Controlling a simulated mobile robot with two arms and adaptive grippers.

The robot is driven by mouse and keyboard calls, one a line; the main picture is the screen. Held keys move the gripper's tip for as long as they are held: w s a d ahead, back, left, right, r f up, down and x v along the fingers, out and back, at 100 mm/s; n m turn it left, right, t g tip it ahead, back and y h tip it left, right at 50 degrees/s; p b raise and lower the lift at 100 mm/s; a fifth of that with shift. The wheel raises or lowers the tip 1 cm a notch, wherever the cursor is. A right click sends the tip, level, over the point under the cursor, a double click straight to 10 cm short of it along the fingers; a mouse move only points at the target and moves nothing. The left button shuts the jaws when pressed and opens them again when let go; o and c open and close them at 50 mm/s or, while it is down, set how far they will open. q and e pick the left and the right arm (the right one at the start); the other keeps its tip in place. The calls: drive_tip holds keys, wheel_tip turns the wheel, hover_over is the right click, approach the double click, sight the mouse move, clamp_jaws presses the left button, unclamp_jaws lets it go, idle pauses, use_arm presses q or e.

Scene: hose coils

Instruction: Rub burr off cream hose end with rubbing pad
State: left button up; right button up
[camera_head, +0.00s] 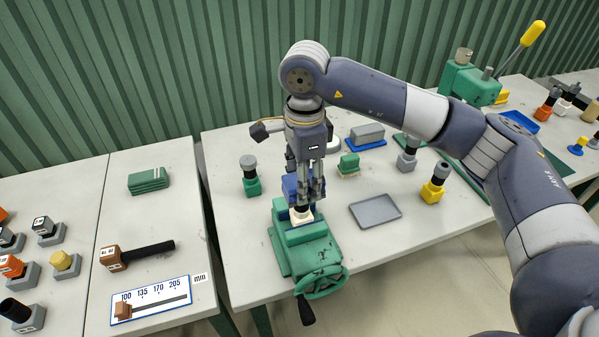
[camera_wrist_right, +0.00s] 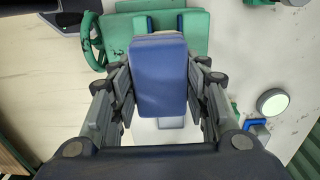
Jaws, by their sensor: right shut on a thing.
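My right gripper (camera_head: 308,192) points down over the green vise (camera_head: 310,257), shut on a blue block (camera_head: 290,187) that looks like the rubbing pad. In the right wrist view the blue block (camera_wrist_right: 158,75) sits between the two fingers of the gripper (camera_wrist_right: 160,95), hiding what lies beneath it. A cream piece (camera_head: 301,214), likely the cream hose end, shows at the top of the vise jaws just under the fingertips. Its end is mostly hidden. I cannot tell whether the pad touches it. My left gripper is not in view.
A grey tray (camera_head: 375,210) lies right of the vise. A green-based fitting (camera_head: 250,177), a green block (camera_head: 348,163) and a yellow-based fitting (camera_head: 433,187) stand nearby. The vise handwheel (camera_head: 321,283) juts over the table's front edge. A length gauge (camera_head: 151,299) lies on the left table.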

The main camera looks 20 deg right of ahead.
drive_tip(key=shift+s, duration=1.25)
drive_tip(key=shift+w+b, duration=0.1)
drive_tip(key=shift+b, duration=0.2)
drive_tip(key=shift+w+f+b, duration=0.1)
drive_tip(key=shift+w+b, duration=0.25)
drive_tip(key=shift+w, duration=0.65)
drive_tip(key=w, duration=0.5)
drive_tip(key=shift+a+b, duration=0.15)
drive_tip(key=shift+b, duration=0.2)
wheel_tip(320, 180, up, 7)
drive_tip(key=p, duration=0.4)
